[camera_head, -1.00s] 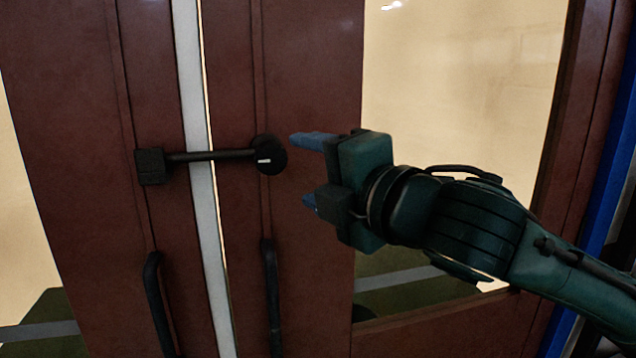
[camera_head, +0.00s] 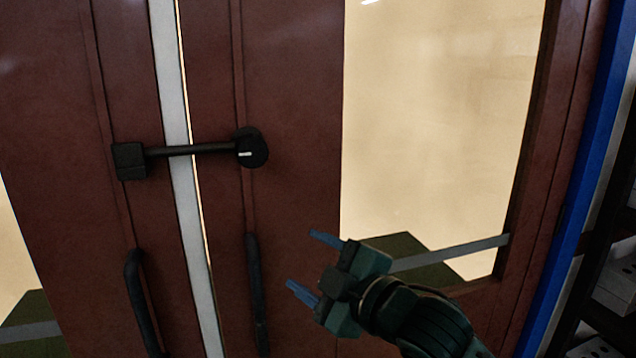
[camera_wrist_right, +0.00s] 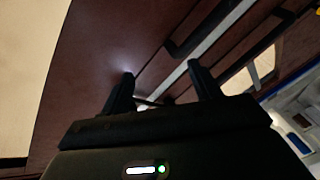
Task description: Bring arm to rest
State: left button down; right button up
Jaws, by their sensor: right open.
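My right gripper (camera_head: 308,262) is open and empty in the head view, below and right of the door latch. Its two blue fingertips point left, apart from the doors. The right wrist view shows the same gripper (camera_wrist_right: 158,88) with its fingers spread and nothing between them. A black latch bar (camera_head: 195,150) lies across the gap between two dark red doors (camera_head: 290,120), joining a square block to a round knob. My left gripper is not in view.
Two black vertical handles, left (camera_head: 142,300) and right (camera_head: 257,290), are on the doors below the latch. A large pale window pane (camera_head: 430,130) is in the right door. A blue post (camera_head: 590,160) and dark shelving (camera_head: 612,270) stand at the right edge.

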jog(key=s+d+f+m+h, duration=0.1)
jog(key=d+f+m, duration=0.15)
jog(key=f, duration=0.45)
jog(key=s+d+f+m+h, duration=0.1)
jog(key=d+f+m, duration=0.1)
jog(key=f+m, duration=0.35)
jog(key=s+d+f+m+g+h, duration=0.1)
jog(key=s+d+f+m+h, duration=0.2)
jog(key=s+f, duration=0.6)
jog(key=s+d+f+m+g+h, duration=0.1)
jog(key=s+d+f+m+h, duration=0.2)
jog(key=f, duration=1.3)
jog(key=s+d+m, duration=0.2)
jog(key=s+d, duration=0.3)
jog(key=shift+s+f+g, duration=0.3)
jog(key=shift+s+f, duration=0.05)
jog(key=shift+d, duration=0.1)
